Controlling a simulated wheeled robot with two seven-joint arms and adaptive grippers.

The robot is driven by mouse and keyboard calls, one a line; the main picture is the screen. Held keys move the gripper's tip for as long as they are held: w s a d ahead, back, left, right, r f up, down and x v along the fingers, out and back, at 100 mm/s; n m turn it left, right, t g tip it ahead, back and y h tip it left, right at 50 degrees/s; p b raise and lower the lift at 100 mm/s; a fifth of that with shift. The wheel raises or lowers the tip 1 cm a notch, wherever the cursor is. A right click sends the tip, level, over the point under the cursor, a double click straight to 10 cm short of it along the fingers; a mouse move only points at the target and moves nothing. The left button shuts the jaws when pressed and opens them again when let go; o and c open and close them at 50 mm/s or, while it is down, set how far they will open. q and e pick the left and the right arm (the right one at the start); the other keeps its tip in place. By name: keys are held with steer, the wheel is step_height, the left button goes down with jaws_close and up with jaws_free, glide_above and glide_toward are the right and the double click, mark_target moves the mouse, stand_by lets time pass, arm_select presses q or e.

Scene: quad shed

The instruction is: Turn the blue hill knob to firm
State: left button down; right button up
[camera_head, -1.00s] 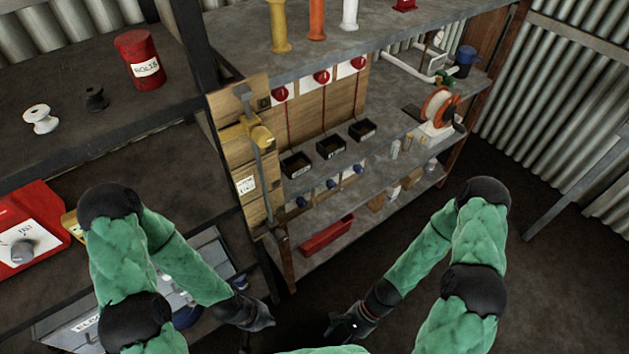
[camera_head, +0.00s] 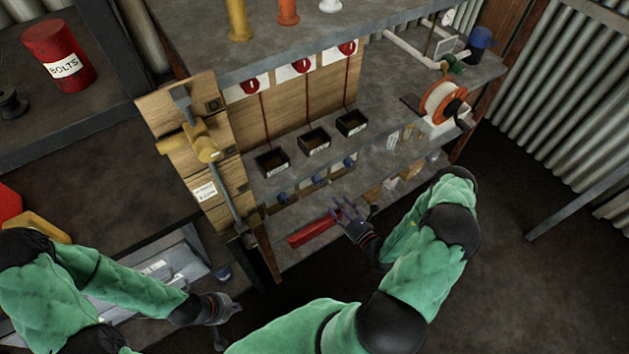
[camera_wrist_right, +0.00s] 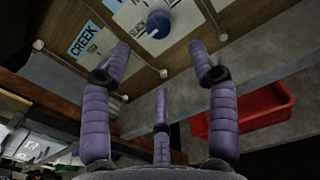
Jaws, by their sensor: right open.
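Three blue knobs stand in a row at the lower shelf in the head view: a left one (camera_head: 282,197), a middle one (camera_head: 318,180) and a right one (camera_head: 349,162). I cannot read which is the hill knob. In the right wrist view one blue knob (camera_wrist_right: 158,24) sits on a white card, ahead of the fingertips and apart from them. A card reading CREEK (camera_wrist_right: 86,40) is left of it. My right gripper (camera_head: 346,208) is open and empty, just below the right knob; its spread fingers (camera_wrist_right: 160,60) show in the wrist view. My left gripper (camera_head: 218,308) is low at left; its finger state is unclear.
A red tray (camera_head: 312,231) lies on the bottom shelf, beside my right gripper; it also shows in the wrist view (camera_wrist_right: 250,108). Black bins (camera_head: 314,141) stand on the shelf above. A wooden post board with a yellow lever (camera_head: 205,150) stands at the left.

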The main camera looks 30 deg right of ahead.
mark_target(320, 183)
steer(key=w+b, duration=0.1)
steer(key=w, duration=0.2)
steer(key=w+a+b, duration=0.1)
steer(key=w, duration=0.3)
steer(key=w+b, duration=0.1)
steer(key=w, duration=0.2)
steer(key=shift+w+a, duration=0.15)
steer(key=shift+w, duration=0.05)
steer(key=c, duration=1.2)
